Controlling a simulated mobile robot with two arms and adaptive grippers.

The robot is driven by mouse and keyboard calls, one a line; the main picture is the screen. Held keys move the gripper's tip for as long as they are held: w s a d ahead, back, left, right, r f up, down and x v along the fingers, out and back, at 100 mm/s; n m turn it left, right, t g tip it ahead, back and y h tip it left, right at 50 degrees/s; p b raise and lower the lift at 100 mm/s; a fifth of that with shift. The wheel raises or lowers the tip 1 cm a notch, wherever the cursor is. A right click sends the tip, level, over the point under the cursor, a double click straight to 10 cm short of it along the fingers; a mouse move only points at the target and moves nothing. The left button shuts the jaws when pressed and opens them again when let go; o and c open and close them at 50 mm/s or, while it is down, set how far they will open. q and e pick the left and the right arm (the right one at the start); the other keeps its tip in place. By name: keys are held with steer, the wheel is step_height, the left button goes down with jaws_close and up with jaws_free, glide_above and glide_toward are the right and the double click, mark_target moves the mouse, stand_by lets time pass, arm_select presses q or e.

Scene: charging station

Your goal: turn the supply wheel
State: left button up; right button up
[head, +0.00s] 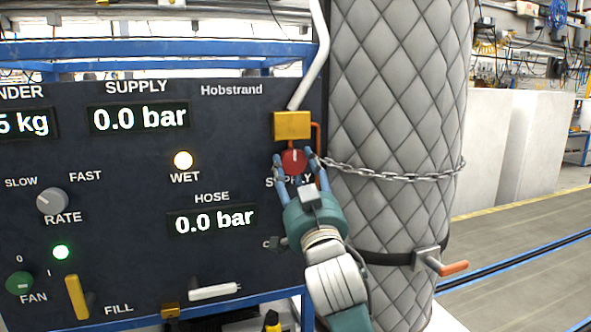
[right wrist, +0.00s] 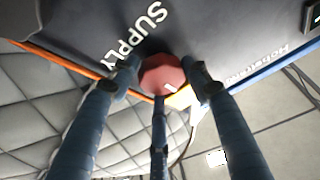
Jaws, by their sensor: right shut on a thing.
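The supply wheel (head: 293,161) is a small red knob with a pale mark, set on the dark panel's right edge below a yellow block (head: 292,125). It also shows in the right wrist view (right wrist: 162,75) beside the SUPPLY lettering. My right gripper (head: 294,160) is shut on the wheel, with its blue fingers on either side of it. In the right wrist view, two fingers flank the wheel and a third lies below it. The supply display (head: 139,117) reads 0.0 bar, and so does the hose display (head: 212,219). My left gripper is out of view.
A quilted grey cylinder (head: 395,90) stands close to the right of the panel (head: 130,180), with a chain (head: 395,174) around it and an orange-handled clamp (head: 440,263) lower down. The panel also carries a rate knob (head: 52,201), a green fan knob (head: 19,283) and a yellow fill lever (head: 76,297).

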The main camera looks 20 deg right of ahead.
steer(key=shift+w+f+n, duration=0.15)
steer(key=shift+f+n, duration=0.2)
steer(key=shift+n, duration=0.15)
steer(key=n+y+p, duration=0.1)
steer(key=n+y, duration=0.1)
steer(key=n, duration=0.1)
steer(key=shift+f, duration=0.1)
steer(key=n+y+p, duration=0.2)
steer(key=n, duration=0.2)
steer(key=shift+d, duration=0.2)
steer(key=n+g+y+p, duration=0.1)
steer(key=n, duration=0.2)
steer(key=n+y+p, duration=0.2)
steer(key=n, duration=0.1)
steer(key=shift+d+r+g+p, duration=0.2)
steer(key=shift+g+p, duration=0.1)
steer(key=shift+g, duration=0.1)
steer(key=n+y+p, duration=0.1)
steer(key=n, duration=0.1)
steer(key=shift+d+n+g, duration=0.1)
steer(key=shift+n+g, duration=0.2)
steer(key=shift+n, duration=0.1)
steer(key=n+g, duration=0.1)
steer(key=n, duration=0.2)
steer(key=shift+d+r+y, duration=0.15)
steer(key=shift+y, duration=0.25)
steer(key=shift+r+n+g, duration=0.15)
steer(key=shift+n+g, duration=0.55)
steer(key=shift+n, duration=1.2)
steer(key=shift+n+p, duration=0.3)
